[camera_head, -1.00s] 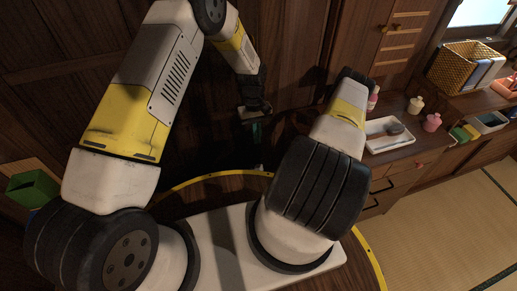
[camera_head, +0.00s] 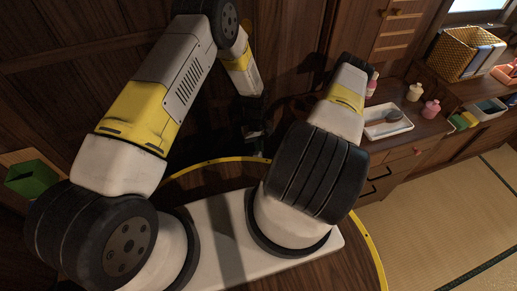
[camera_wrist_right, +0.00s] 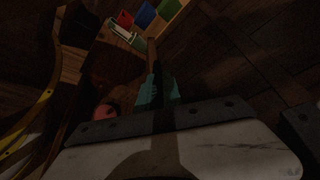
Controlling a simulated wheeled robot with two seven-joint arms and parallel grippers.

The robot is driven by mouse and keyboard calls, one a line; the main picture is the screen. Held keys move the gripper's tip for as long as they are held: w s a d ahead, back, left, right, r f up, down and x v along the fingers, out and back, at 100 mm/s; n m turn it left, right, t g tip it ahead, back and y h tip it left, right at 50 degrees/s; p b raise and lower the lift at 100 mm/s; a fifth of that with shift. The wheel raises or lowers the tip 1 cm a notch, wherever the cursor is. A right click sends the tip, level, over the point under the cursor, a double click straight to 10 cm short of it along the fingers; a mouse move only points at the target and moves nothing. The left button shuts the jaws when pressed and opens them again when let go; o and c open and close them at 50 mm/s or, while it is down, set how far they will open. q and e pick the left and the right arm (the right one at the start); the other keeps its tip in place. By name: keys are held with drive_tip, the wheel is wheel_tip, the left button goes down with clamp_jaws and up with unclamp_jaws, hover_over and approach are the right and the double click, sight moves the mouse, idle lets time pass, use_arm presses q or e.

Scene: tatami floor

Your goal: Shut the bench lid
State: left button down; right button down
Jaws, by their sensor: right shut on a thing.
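In the right wrist view the two teal fingers of my right gripper (camera_wrist_right: 162,90) are close together around a thin dark wooden edge (camera_wrist_right: 153,56), which looks like the edge of the bench lid. The dim light hides where the lid ends and the rest of the bench begins. In the head view my right gripper is hidden behind my own arm. My left gripper (camera_head: 256,132) hangs at the picture's middle in front of dark wood, and its fingers are lost in shadow.
A green box (camera_head: 36,178) stands at the left. Red, blue and green (camera_wrist_right: 167,9) items show at the top of the wrist view. Tatami (camera_head: 455,215) is clear at right.

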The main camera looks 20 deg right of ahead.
drive_tip(key=shift+w+d+f, duration=0.15)
use_arm(q)
drive_tip(key=shift+s+f, duration=0.4)
drive_tip(key=shift+s, duration=0.35)
drive_tip(key=shift+s+a+f, duration=0.1)
drive_tip(key=shift+s, duration=0.1)
use_arm(e)
drive_tip(key=shift+w, duration=0.1)
use_arm(q)
drive_tip(key=shift+s+f, duration=0.1)
use_arm(e)
drive_tip(key=c, duration=1.8)
unclamp_jaws()
drive_tip(key=shift+w+r, duration=0.1)
drive_tip(key=shift+r, duration=0.1)
